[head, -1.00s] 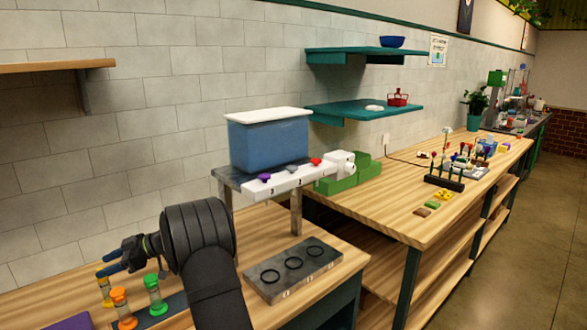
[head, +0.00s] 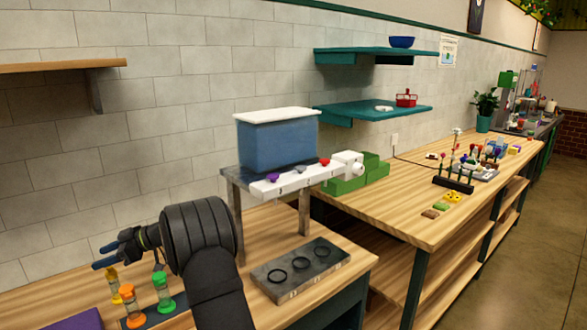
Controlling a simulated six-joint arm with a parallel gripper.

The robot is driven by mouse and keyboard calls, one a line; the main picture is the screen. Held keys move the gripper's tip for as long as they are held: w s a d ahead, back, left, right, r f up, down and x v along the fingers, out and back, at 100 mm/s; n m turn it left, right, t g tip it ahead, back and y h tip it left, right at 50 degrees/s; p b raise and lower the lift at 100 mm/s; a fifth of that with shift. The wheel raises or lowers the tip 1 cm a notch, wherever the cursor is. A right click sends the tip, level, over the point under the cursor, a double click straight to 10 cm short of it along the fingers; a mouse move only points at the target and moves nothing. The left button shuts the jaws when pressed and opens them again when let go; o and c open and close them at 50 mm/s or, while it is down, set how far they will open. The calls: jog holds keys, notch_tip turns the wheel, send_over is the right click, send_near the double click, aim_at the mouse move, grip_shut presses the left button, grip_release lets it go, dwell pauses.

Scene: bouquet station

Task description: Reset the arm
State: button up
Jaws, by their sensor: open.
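My gripper (head: 106,256) is at the left in the head view, at the end of my black arm. Its dark blue fingers point left, apart and with nothing seen between them. It hangs in the air above the wooden bench, over or just behind a yellow hourglass (head: 112,284). An orange hourglass (head: 130,306) and a green hourglass (head: 163,291) stand close by, below my wrist.
A grey plate with three rings (head: 300,268) lies right of my arm. Behind it, a stand carries a blue tank (head: 278,145) and a white valve bar (head: 298,178). Green blocks (head: 357,180) and a flower rack (head: 453,184) are on the long bench (head: 400,215).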

jog(key=w+d+r+m+t, duration=0.4)
jog(key=d+r, duration=0.4)
jog(key=r, duration=0.4)
jog(key=w+d+r+m+t, duration=0.35)
jog(key=w+d+r, duration=0.4)
jog(key=r, duration=0.35)
jog(key=d+r+m+t+h, duration=0.1)
jog(key=d+r+m+t, duration=0.2)
jog(key=d+r, duration=0.5)
jog(key=d+r+m+t+h, duration=0.2)
jog(key=d+r+t, duration=0.3)
jog(key=d, duration=0.9)
jog(key=shift+s+d+r+m, duration=0.2)
jog(key=shift+d+r+m, duration=0.3)
jog(key=shift+r, duration=1.1)
jog(key=shift+a+t, duration=0.1)
jog(key=shift+t, duration=0.15)
